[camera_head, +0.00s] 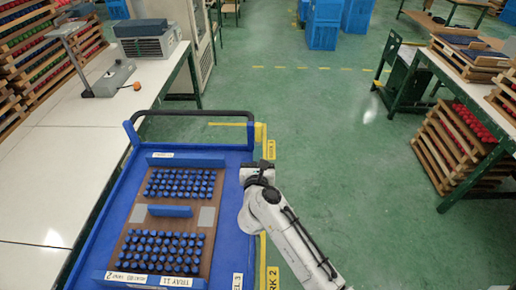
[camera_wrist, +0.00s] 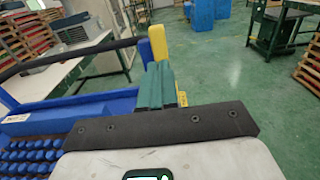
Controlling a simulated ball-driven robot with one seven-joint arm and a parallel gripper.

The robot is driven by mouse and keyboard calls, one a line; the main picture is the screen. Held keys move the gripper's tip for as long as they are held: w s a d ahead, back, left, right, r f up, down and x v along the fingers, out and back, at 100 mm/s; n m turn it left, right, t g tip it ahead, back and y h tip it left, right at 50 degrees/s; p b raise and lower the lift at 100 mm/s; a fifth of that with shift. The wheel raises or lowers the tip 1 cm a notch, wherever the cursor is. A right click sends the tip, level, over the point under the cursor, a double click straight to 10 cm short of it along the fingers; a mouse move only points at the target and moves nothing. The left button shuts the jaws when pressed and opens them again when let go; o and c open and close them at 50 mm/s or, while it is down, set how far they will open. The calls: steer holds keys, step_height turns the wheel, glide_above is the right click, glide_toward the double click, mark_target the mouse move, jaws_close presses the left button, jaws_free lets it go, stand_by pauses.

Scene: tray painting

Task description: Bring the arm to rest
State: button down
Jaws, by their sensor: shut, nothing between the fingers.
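My white arm (camera_head: 290,235) reaches in from the lower right of the head view and bends at the right edge of a blue cart (camera_head: 228,262). My gripper (camera_wrist: 158,80) shows in the wrist view as two green fingers pressed together, with nothing between them. In the head view its end is small and dark above the cart's right edge, and the fingers are hard to make out. A brown tray (camera_head: 139,228) on the cart holds rows of blue-topped pieces. The gripper is to the right of this tray and apart from it.
A white bench (camera_head: 60,160) runs along the left, with a grey machine (camera_head: 150,42) on it. A yellow post (camera_wrist: 157,42) stands near the fingers in the wrist view. Green floor (camera_head: 340,150) to the right is open, up to a table with racks (camera_head: 455,150).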

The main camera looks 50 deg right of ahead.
steer(key=b+v, duration=0.1)
steer(key=v, duration=0.7)
steer(key=shift+b, duration=0.3)
steer(key=shift+r, duration=0.1)
